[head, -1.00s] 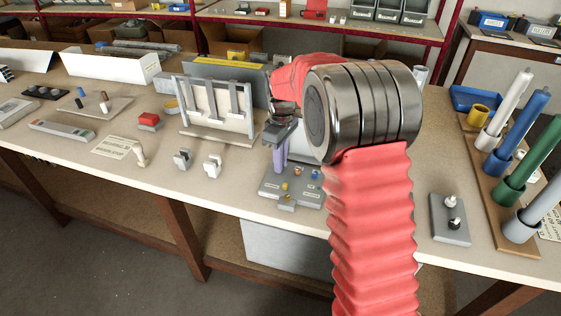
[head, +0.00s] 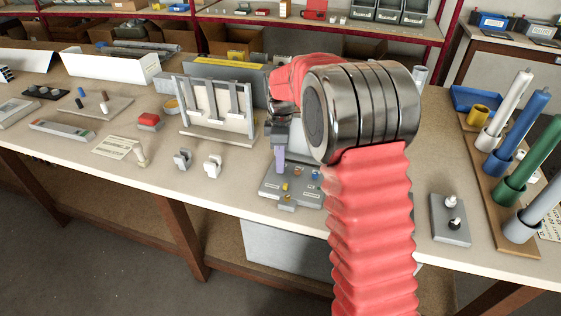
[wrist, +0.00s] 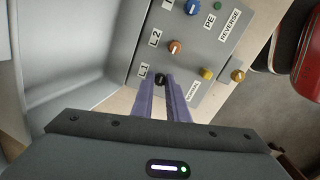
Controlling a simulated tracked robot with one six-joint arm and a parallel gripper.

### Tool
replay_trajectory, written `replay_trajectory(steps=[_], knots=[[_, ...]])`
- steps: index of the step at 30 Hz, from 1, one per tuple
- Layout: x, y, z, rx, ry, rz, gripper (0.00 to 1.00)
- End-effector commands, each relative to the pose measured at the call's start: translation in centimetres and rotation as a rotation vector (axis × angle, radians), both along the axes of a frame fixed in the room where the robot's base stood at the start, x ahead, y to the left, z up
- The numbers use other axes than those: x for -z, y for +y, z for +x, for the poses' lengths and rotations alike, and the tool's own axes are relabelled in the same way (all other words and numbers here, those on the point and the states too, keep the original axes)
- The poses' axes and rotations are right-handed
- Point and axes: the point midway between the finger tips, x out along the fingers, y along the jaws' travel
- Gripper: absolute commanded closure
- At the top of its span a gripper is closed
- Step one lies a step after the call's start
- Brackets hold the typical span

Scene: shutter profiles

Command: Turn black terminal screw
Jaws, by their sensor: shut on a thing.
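The black terminal screw (wrist: 160,79) is a small round knob beside the L1 label on a grey terminal block (wrist: 207,45). In the wrist view my gripper (wrist: 159,84) has its two purple fingers around it, shut on it. In the head view my gripper (head: 280,168) points down at the left part of the block (head: 305,197), and the fingers hide the black screw there. A brown screw (wrist: 175,47) sits at L2 and a blue one (wrist: 192,7) beyond it.
Yellow (wrist: 207,73) and brass (wrist: 237,75) knobs are close by on the block's right. A grey tray-like surface (wrist: 75,50) lies on the left. In the head view, a framed panel (head: 215,110) stands left of my gripper, and two small clips (head: 183,160) lie in front.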

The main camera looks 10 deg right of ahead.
Motion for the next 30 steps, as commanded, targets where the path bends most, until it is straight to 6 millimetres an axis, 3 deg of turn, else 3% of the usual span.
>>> replay_trajectory(steps=[4, 5, 12, 23, 30], knots=[[-0.3, 0.1, 0.3, 0.001, -0.011, 0.001, 1.00], [-0.3, 0.1, 0.3, 0.001, -0.011, 0.001, 0.84], [-0.1, 0.0, 0.2, 0.001, -0.005, 0.000, 0.68], [-0.5, 0.0, 0.1, 0.002, -0.002, 0.000, 0.68], [-3.2, 0.0, 0.2, 0.002, -0.005, 0.000, 0.68]])
